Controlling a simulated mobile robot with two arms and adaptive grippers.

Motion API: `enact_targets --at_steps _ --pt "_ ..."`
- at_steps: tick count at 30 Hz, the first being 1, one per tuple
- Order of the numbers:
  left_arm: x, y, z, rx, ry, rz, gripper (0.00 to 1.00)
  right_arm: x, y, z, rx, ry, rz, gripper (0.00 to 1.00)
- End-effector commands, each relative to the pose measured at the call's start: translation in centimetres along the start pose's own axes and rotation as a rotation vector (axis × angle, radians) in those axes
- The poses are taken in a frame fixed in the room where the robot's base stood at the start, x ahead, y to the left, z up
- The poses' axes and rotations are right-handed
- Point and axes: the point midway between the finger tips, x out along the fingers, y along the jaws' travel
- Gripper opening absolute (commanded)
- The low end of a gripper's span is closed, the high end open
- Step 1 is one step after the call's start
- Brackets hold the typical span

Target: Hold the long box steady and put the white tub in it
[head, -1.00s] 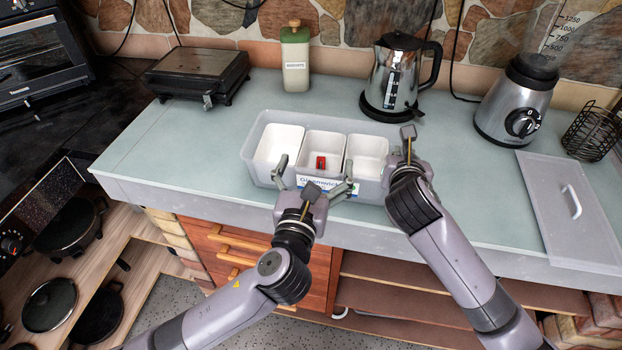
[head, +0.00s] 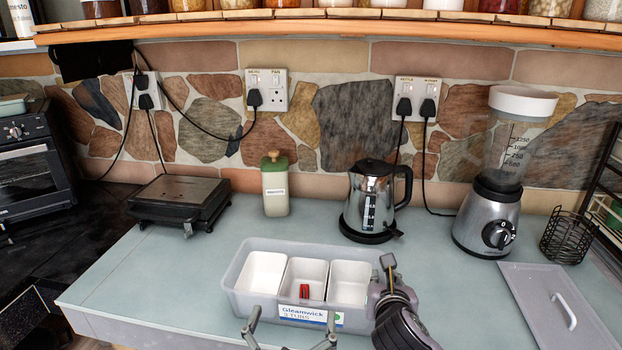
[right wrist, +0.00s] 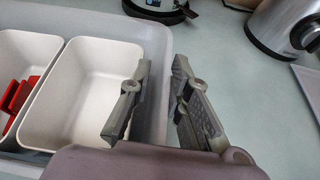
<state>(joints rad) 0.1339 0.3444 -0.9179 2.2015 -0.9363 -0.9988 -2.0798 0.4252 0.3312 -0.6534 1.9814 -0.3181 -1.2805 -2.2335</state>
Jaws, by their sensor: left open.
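The long box (head: 242,300) is a translucent grey tray on the counter, with a label on its front. Three white tubs stand side by side in it: a left tub (head: 262,272), a middle tub (head: 318,274) holding a red object (head: 304,291), and a right tub (head: 350,284). My left gripper (head: 292,325) is open and empty in front of the label. My right gripper (head: 384,277) is at the box's right end. In the right wrist view its fingers (right wrist: 160,102) are apart, with the box's right wall between them; contact cannot be told.
A kettle (head: 372,205) and a green-capped bottle (head: 276,187) stand behind the box. A blender (head: 497,205), wire basket (head: 563,238) and flat lid with a handle (head: 540,300) are to the right. The counter left of the box is clear.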

Motion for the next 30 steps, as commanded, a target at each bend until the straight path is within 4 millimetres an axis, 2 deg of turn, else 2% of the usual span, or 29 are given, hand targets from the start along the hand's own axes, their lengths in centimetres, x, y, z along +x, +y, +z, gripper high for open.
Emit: enact_targets --at_steps 3,14,17,30 --pt "0.0 0.0 0.0 0.0 0.0 0.0 0.97 0.0 0.0 0.0 0.0 0.0 0.0 0.28" --pt "0.0 0.0 0.0 -0.001 -0.001 0.0 0.97 -0.4 0.0 0.1 0.0 -0.001 0.0 0.28" --pt "0.0 0.0 0.0 -0.001 -0.001 0.0 0.97 -1.5 0.0 0.1 0.0 -0.002 0.001 0.28" --pt "0.0 0.0 0.0 0.0 0.0 0.0 0.97 -10.1 0.1 0.0 0.0 -0.002 0.003 0.28"
